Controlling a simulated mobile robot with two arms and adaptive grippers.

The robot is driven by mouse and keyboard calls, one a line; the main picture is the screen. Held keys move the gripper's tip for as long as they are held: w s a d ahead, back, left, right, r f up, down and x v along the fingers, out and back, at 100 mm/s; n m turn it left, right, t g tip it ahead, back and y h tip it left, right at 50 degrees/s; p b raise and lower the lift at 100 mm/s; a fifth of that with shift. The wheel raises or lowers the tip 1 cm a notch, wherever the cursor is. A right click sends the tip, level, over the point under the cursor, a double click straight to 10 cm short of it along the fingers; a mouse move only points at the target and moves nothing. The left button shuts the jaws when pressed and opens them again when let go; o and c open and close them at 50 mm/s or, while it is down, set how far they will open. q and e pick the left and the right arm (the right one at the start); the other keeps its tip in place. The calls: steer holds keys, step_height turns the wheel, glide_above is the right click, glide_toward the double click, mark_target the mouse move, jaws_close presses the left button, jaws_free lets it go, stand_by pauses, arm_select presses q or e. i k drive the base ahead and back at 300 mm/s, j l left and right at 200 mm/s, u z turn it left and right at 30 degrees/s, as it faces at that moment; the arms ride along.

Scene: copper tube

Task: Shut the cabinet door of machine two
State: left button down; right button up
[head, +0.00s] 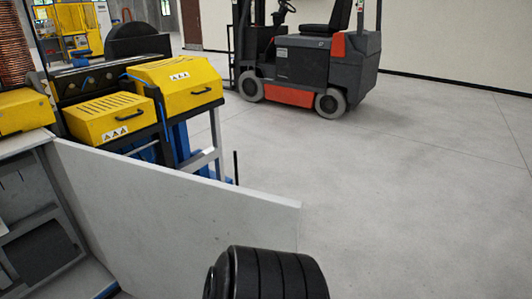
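A pale grey cabinet door (180,225) stands open in the head view. It is hinged at the left on the cabinet (25,165) and sticks out to the right across the floor. The cabinet's open interior with dark compartments shows at the lower left. I see no number on the machine. A black ribbed part of my own arm is at the bottom centre, in front of the door's right lower part. Neither of my gripper's fingers shows in this view.
Machinery with yellow covers (178,82) stands behind the door. A red and grey forklift (315,65) is parked at the back. Copper coil (15,45) shows at the upper left. The grey floor (420,190) to the right of the door is clear.

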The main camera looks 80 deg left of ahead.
mark_target(161, 231)
steer(key=i+l+u, duration=0.2)
steer(key=i, duration=0.2)
steer(key=i+u, duration=0.2)
steer(key=i, duration=0.2)
steer(key=i+u, duration=0.2)
steer(key=u, duration=0.25)
steer(key=i+u, duration=0.2)
steer(key=u, duration=0.25)
steer(key=i+l+u, duration=0.1)
steer(key=u, duration=0.35)
steer(key=i+l+u, duration=0.15)
steer(key=u, duration=0.3)
steer(key=i+u, duration=0.2)
steer(key=u, duration=0.25)
steer(key=i+l+u, duration=0.1)
steer(key=u, duration=0.35)
steer(key=i+l+u, duration=0.15)
steer(key=u, duration=0.3)
steer(key=i+l+u, duration=0.15)
steer(key=u, duration=0.3)
steer(key=l+u, duration=0.4)
steer(key=i+l+u, duration=0.15)
steer(key=u, duration=0.15)
steer(key=i+l+u, duration=0.15)
steer(key=l+u, duration=0.5)
steer(key=i+l+u, duration=0.1)
steer(key=l+u, duration=0.25)
steer(key=l, duration=0.05)
